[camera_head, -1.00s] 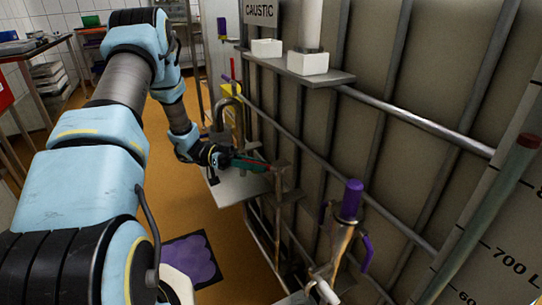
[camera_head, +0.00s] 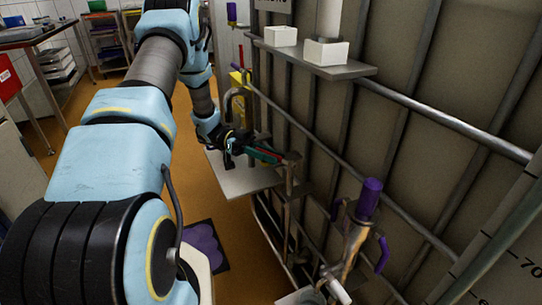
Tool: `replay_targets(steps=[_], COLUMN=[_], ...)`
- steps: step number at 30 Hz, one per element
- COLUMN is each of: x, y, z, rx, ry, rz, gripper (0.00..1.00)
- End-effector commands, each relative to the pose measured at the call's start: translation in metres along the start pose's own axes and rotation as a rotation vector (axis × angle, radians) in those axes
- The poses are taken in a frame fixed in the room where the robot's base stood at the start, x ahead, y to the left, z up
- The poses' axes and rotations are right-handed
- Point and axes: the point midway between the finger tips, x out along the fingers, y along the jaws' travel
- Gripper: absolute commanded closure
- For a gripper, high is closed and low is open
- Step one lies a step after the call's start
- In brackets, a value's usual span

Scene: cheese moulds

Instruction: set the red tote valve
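A red bar (camera_head: 266,154) with dark green along it lies nearly level at the end of my arm, beside a tap-like metal fitting (camera_head: 291,163) on the tote frame. I cannot tell whether the red bar is the valve's lever. My gripper (camera_head: 247,150) is at the left end of this bar, small and dark. Its fingers are too small to tell open from shut, or whether they touch the bar. The large caged tote (camera_head: 400,150) fills the right side. A metal valve with a purple top (camera_head: 370,196) stands nearer me.
A pale shelf (camera_head: 238,178) lies below my gripper. A yellow part (camera_head: 238,79) and a grey bent pipe (camera_head: 236,95) stand behind it. White boxes (camera_head: 326,51) sit on a ledge above. Racks stand at the far left.

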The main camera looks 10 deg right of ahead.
Motion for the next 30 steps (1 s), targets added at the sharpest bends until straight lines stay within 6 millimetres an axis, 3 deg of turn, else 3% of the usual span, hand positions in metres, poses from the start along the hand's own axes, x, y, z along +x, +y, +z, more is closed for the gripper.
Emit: replay_targets(steps=[1, 6, 16, 20, 30], x=[0.000, 0.000, -0.005, -0.022, -0.087], y=[0.000, 0.000, 0.000, -0.001, -0.001], z=[0.000, 0.000, 0.000, 0.001, 0.002], rx=[0.000, 0.000, 0.001, 0.002, 0.001], ry=[0.000, 0.001, 0.002, 0.000, 0.000], rz=[0.000, 0.000, 0.000, -0.002, -0.001], gripper=[0.66, 0.48, 0.48, 0.48, 0.48])
